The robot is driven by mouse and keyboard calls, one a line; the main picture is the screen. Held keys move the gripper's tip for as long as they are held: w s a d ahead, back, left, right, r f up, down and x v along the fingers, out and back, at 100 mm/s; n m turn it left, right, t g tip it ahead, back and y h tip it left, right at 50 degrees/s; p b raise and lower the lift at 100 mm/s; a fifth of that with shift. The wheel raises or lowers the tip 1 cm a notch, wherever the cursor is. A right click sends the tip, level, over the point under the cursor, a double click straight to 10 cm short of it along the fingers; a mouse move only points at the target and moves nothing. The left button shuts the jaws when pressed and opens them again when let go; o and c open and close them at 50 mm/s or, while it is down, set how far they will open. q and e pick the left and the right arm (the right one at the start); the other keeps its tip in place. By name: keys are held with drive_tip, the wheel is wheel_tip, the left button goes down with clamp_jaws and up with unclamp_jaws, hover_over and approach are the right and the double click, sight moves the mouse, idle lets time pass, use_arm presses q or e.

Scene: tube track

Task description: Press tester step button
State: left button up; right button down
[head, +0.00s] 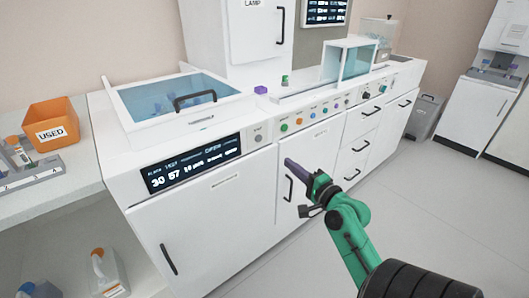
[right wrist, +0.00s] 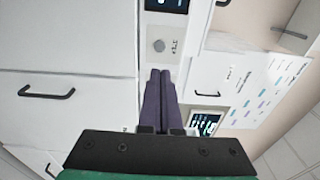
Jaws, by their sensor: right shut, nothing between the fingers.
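The tester is a long white bench unit with a dark display (head: 195,163) on its front. A round grey button (head: 258,138) sits on a small light panel just right of that display. In the right wrist view the button (right wrist: 159,45) shows beside a small label, just past the fingertips. My right gripper (head: 288,163) is shut and empty, its purple fingers together. In the head view its tips are a little right of and below the button, apart from it in the picture; the exact gap in depth is unclear. My left gripper is not in view.
A row of coloured buttons (head: 298,123) runs right of the grey one. Cabinet doors and drawers with black handles (head: 289,188) lie below. A glass-lidded box (head: 180,98) is on top. An orange USED bin (head: 52,124) stands at left. The floor (head: 440,200) at right is clear.

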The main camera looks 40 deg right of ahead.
drive_tip(key=p, duration=0.2)
approach(259, 139)
drive_tip(key=w, duration=0.7)
drive_tip(key=shift+d, duration=0.35)
drive_tip(key=shift+r, duration=0.1)
